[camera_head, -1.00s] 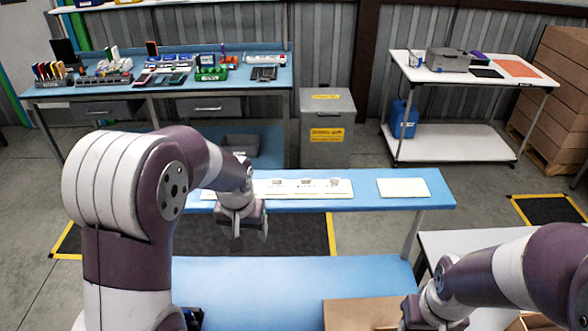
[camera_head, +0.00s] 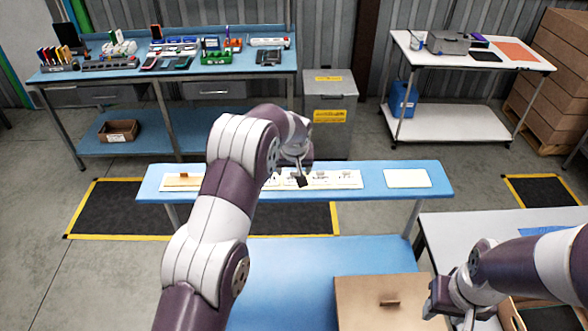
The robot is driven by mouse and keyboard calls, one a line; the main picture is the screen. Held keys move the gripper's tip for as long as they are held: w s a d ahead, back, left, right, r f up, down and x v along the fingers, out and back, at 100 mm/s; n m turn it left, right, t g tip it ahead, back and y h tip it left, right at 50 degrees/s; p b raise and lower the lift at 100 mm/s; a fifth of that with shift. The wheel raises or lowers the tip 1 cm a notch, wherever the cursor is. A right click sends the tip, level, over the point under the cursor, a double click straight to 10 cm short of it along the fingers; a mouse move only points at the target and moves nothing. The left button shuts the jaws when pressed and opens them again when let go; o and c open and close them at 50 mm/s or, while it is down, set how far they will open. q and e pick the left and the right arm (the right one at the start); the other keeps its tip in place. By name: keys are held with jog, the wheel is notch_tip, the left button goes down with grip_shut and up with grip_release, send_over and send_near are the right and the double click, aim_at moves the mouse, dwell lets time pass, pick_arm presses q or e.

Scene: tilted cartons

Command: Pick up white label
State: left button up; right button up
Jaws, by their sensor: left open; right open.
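A long white board (camera_head: 330,181) lies on the narrow blue bench (camera_head: 240,176), with several small pale items on it. Which of them is the white label is too small to tell. A separate flat white sheet (camera_head: 407,178) lies at the bench's right end. My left gripper (camera_head: 302,181) points down over the board, open, and its dark fingertips are close to the small items. Whether it touches any of them cannot be told. My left arm hides part of the board. My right gripper (camera_head: 433,305) is open at the lower right, beside a brown carton, far from the board.
The brown carton (camera_head: 385,292) with a small handle stands on the near blue table (camera_head: 290,260). A white table (camera_head: 470,225) is at the right. A blue workbench (camera_head: 120,68) with tools, a grey bin (camera_head: 330,110) and a white cart (camera_head: 440,125) stand behind.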

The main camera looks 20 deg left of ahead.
pick_arm(q)
jog(key=shift+w+f, duration=0.2)
jog(key=shift+f, duration=0.2)
jog(key=shift+w+f, duration=0.25)
jog(key=shift+f, duration=0.1)
jog(key=c, duration=0.6)
jog(key=shift+o, duration=0.2)
pick_arm(e)
jog(key=shift+w+r, duration=0.15)
jog(key=shift+r, duration=0.15)
pick_arm(q)
jog(key=shift+s+r, duration=0.1)
